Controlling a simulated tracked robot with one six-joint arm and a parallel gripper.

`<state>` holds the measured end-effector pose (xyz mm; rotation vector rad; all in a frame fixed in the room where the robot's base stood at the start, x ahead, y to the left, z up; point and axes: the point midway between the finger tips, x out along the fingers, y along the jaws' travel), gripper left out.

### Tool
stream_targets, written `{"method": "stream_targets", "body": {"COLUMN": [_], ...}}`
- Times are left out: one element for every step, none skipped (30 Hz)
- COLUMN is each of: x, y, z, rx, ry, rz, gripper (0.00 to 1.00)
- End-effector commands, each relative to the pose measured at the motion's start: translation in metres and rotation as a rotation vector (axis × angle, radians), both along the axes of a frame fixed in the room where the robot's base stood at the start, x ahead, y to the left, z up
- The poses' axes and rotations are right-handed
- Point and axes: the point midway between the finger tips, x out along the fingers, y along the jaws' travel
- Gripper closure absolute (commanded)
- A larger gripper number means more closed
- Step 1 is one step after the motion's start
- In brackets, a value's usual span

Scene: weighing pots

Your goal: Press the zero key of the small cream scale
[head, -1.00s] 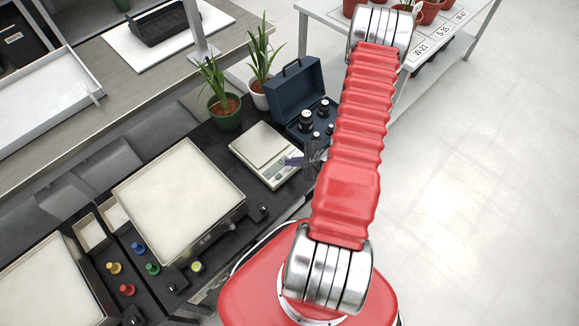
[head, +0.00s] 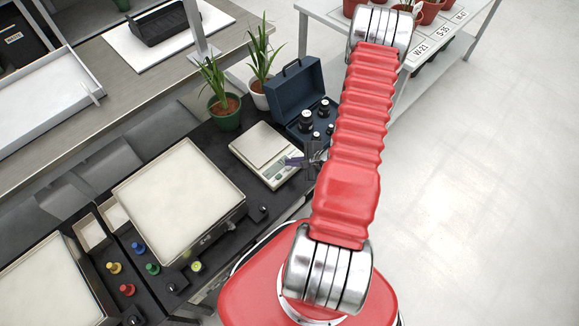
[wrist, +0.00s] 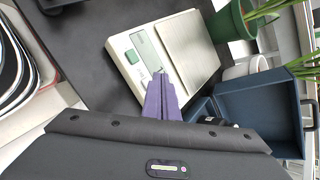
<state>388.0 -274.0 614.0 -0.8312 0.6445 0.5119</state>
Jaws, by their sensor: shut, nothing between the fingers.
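The small cream scale (head: 265,155) stands on the dark bench with a bare steel pan. In the wrist view the scale (wrist: 207,83) shows its pan, a grey display (wrist: 146,50) and a green key (wrist: 132,57) at one end of the front panel. The key labels are too small to read. My gripper (wrist: 160,76) is shut and empty, its purple fingertips over the front panel at the other end of the display from the green key. I cannot tell whether they touch. In the head view my gripper (head: 302,161) is at the scale's right edge, partly behind my arm.
An open blue case (head: 292,92) with dark weights (head: 306,121) stands close behind the scale. Two potted plants (head: 226,112) are beside it. A larger scale (head: 180,195) and coloured knobs (head: 138,249) are to the left. The floor at right is clear.

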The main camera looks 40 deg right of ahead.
Motion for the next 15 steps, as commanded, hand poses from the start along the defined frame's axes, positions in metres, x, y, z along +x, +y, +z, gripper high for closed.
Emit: {"method": "stream_targets", "body": {"x": [-0.0001,-0.0002,-0.0003,-0.0004,-0.0005,-0.0005,-0.0005,-0.0005,-0.0004,-0.0004,-0.0004,-0.0004,-0.0004,-0.0004,-0.0004], "y": [0.0001,0.0001,0.0002,0.0003,0.0003,0.0003,0.0003,0.0002,0.0000,0.0000,0.0000,0.0000,-0.0001,-0.0001,-0.0001], "z": [-0.0011,-0.0019,-0.0031,-0.0041,-0.0050,-0.0061,-0.0066,-0.0071,-0.0073,-0.0073,-0.0072,-0.0072,-0.0071,-0.0071,-0.0071], "rx": [0.000,0.001,0.001,0.001,0.001,0.002,0.002,0.001,0.001,0.001,0.001,0.001,0.001,0.001,0.001], "ry": [0.000,0.000,0.000,0.001,0.001,0.001,0.001,0.000,0.000,0.000,0.000,0.000,0.000,0.000,0.000], "rz": [0.000,-0.001,-0.001,0.000,0.000,-0.001,-0.001,-0.001,-0.001,-0.001,-0.001,-0.001,-0.001,-0.001,-0.001], "gripper": [1.00,1.00,1.00,1.00,1.00,1.00,1.00,1.00,1.00,1.00,1.00,1.00,1.00,1.00,1.00]}}
